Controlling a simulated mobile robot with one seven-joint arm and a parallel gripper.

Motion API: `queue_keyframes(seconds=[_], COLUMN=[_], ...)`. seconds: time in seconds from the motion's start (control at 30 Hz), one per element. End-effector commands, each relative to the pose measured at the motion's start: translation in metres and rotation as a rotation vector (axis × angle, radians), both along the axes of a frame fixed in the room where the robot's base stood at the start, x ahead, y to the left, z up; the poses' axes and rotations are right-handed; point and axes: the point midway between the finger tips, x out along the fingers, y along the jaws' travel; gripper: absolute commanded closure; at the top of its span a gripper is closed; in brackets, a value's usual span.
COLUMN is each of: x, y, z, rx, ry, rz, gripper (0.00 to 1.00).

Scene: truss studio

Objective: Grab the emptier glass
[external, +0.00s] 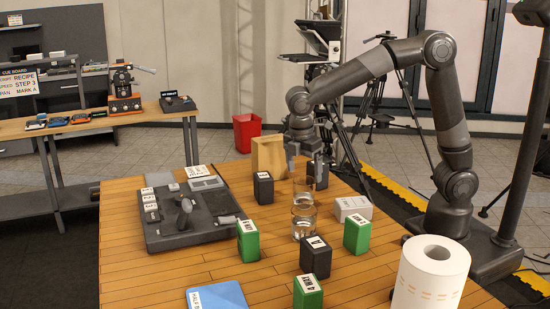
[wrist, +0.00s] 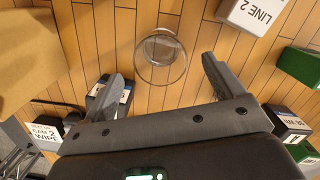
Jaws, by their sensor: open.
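Two clear glasses stand on the wooden table in the external view, one partly behind the other. The front glass (external: 304,222) holds some clear liquid. The rear glass (external: 303,186) looks empty, though the overlap makes its level hard to tell. In the wrist view one clear glass (wrist: 161,57) shows from above, with the table planks visible through it and no liquid evident. My gripper (wrist: 162,72) is open and empty, with its fingers spread on either side of that glass in the picture.
A paper bag (external: 268,157) stands behind the glasses. A white box (external: 352,208), dark boxes (external: 315,256) and green boxes (external: 357,234) surround them closely. A paper roll (external: 432,272) stands at the front right. A control panel (external: 160,228) lies to the left.

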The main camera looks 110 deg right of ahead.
Motion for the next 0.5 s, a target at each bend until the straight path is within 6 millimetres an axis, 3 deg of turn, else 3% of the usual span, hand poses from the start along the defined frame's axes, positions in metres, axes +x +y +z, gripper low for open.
queue_keyframes(seconds=[0.5], x=[-0.004], y=[-0.002], z=[-0.063], rx=[0.001], ry=[0.003], rz=[0.000], gripper=[0.13])
